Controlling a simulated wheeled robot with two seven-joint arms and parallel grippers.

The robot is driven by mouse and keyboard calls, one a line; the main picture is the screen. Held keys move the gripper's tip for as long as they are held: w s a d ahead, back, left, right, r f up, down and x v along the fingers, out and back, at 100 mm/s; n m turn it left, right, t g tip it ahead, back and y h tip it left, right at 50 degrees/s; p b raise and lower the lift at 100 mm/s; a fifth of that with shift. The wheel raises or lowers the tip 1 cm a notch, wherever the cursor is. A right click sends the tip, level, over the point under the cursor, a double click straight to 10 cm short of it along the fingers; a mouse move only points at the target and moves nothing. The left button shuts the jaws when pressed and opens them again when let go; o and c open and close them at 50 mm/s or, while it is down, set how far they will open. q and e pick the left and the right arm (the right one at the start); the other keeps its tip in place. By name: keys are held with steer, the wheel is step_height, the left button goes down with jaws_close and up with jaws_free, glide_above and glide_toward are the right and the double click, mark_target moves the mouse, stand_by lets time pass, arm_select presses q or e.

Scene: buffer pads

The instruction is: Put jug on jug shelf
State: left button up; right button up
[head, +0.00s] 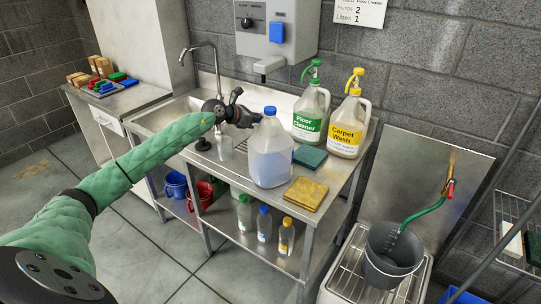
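A translucent jug with a blue cap (270,158) stands upright on the steel counter, holding pale liquid. Two more jugs stand behind it to the right: Floor Cleaner (308,118) with a green pump and Carpet Wash (346,128) with a yellow pump. My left gripper (248,107) is just left of the blue-capped jug's top, over the sink side. Its dark fingers look spread, with nothing visible between them; whether one touches the jug is unclear. My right gripper is out of view. No shelf is marked as the jug shelf; a lower shelf (222,222) runs under the counter.
The lower shelf holds blue and red buckets and small bottles. A tap (203,48) rises behind the sink. A green pad (310,156) and a yellow sponge (305,193) lie beside the jug. A grey bucket (392,262) with a hose stands at right, near a wire rack (512,215).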

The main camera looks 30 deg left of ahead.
arm_select(q)
jaws_close()
stand_by(1.0)
steer(key=shift+r, duration=0.15)
